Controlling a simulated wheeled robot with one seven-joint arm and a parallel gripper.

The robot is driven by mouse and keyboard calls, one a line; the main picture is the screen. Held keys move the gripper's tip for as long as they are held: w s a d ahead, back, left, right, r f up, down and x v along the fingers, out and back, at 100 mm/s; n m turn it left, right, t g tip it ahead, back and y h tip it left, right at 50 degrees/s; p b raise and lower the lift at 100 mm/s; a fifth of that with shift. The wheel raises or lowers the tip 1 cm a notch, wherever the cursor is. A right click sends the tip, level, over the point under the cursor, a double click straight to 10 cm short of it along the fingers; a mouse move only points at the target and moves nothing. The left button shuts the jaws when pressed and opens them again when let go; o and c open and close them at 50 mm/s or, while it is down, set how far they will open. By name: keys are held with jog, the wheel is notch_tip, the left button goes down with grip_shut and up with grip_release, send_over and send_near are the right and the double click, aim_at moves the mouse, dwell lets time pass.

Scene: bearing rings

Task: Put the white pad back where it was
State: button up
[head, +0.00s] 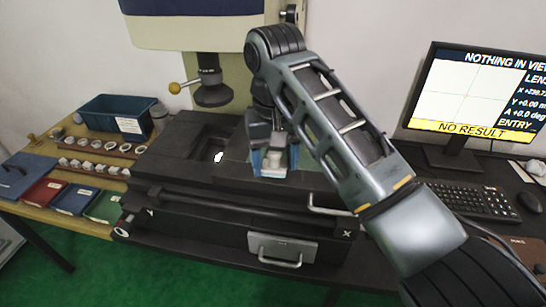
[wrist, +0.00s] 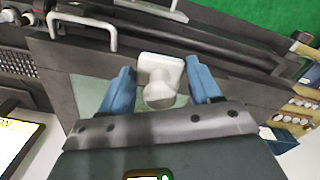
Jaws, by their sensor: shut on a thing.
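The white pad (wrist: 160,72), a squarish plate with a rounded knob, sits between the blue fingers of my gripper (wrist: 160,92) in the wrist view. My gripper is shut on it. In the head view, my gripper (head: 274,162) is over the right part of the dark machine stage, and a pale bit of the pad (head: 273,173) shows low between the fingers. A glass plate (wrist: 92,90) lies under and beside the pad in the wrist view. I cannot tell whether the pad touches it.
A lens column (head: 210,85) stands left of my gripper above the stage (head: 175,160). A blue bin (head: 110,118), wooden trays of rings (head: 95,168) and coloured boxes (head: 73,199) are at the left. A monitor (head: 475,90) reads "NOTHING IN VIEW" and "NO RESULT", with a keyboard (head: 470,200) below.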

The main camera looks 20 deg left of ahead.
jog(key=s+d+f+m, duration=0.2)
jog(key=d+f, duration=0.6)
jog(key=d, duration=0.4)
jog(key=s+d+f+m, duration=0.2)
jog(key=d+f, duration=0.6)
jog(key=d, duration=0.5)
jog(key=s+d+f+m, duration=0.3)
jog(key=d+f, duration=0.5)
jog(key=d, duration=0.4)
jog(key=shift+d+f, duration=0.15)
jog(key=shift+f, duration=0.25)
jog(key=shift+s, duration=0.15)
